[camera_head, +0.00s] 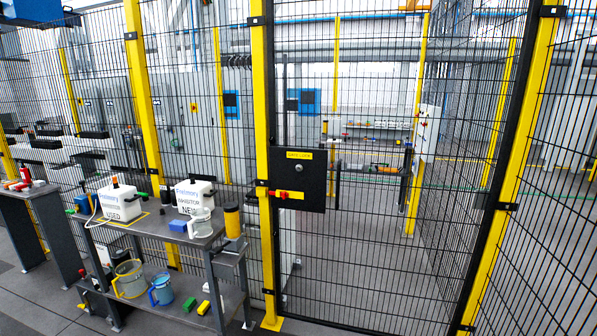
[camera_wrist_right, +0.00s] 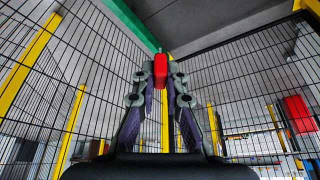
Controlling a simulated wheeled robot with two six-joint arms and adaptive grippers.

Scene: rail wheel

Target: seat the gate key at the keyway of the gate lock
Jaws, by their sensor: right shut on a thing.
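The gate lock (camera_head: 312,196) is a black box with a yellow label, on the gate beside a yellow post. A small round keyway (camera_head: 319,184) shows on its front, with a red and yellow handle piece (camera_head: 288,194) lower left. In the right wrist view, my right gripper (camera_wrist_right: 161,82) is shut on a small red piece, which I take to be the gate key (camera_wrist_right: 160,69). Neither gripper shows in the head view.
A grey shelf table (camera_head: 215,238) left of the gate carries two white boxes (camera_head: 120,203) and jugs. A black mesh fence with yellow posts (camera_head: 530,130) spans the scene. A red object (camera_wrist_right: 299,114) shows at right in the wrist view.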

